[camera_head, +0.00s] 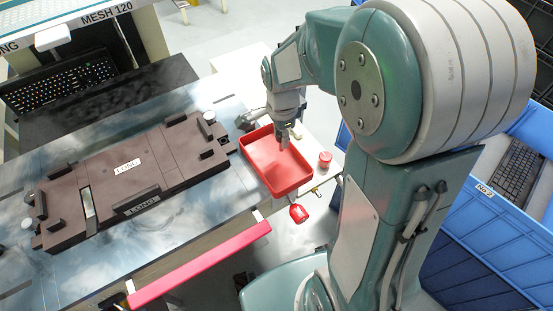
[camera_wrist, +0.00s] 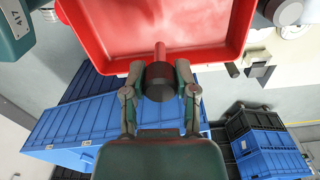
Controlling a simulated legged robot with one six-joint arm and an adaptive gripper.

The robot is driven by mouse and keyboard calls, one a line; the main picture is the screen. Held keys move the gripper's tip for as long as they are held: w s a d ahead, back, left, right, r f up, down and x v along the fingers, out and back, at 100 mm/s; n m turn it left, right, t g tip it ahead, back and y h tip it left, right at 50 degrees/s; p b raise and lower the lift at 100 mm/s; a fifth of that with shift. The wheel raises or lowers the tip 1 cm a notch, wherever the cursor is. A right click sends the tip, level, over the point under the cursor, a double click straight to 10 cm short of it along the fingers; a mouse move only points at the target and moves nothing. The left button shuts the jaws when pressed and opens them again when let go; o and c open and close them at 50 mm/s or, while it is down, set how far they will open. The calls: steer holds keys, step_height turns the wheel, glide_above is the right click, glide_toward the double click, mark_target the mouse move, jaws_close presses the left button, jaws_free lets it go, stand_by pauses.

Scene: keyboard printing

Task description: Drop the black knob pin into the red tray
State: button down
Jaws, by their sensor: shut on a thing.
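The red tray (camera_head: 301,181) sits at the right end of the bench in the head view. It also fills the top of the wrist view (camera_wrist: 90,28). My gripper (camera_head: 285,137) points down over the tray's far part. In the wrist view my gripper (camera_wrist: 158,82) has its two fingers closed on either side of the black knob pin (camera_wrist: 159,85). A reddish shaft shows beyond the black knob, against the tray. The pin is too small to make out in the head view. I cannot tell how high it is above the tray floor.
A brown fixture (camera_head: 125,180) marked LONG lies left of the tray. A small red round container (camera_head: 325,159) stands right of the tray. A black keyboard (camera_head: 60,86) is at upper left. Blue crates (camera_head: 500,235) stand at right. A red bar (camera_head: 200,265) runs along the bench front.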

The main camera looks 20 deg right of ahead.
steer(key=shift+c, duration=1.6)
jaws_free()
step_height(320, 180, up, 12)
steer(key=s+r+n+t, duration=0.1)
steer(key=s+n+t, duration=0.1)
steer(key=s+n, duration=0.5)
steer(key=s+a+r+n+t, duration=0.1)
steer(key=s+n+t, duration=0.2)
steer(key=s+n, duration=0.5)
steer(key=shift+a+r+n+t, duration=0.15)
steer(key=shift+r+n+t, duration=0.2)
steer(key=shift+n, duration=0.35)
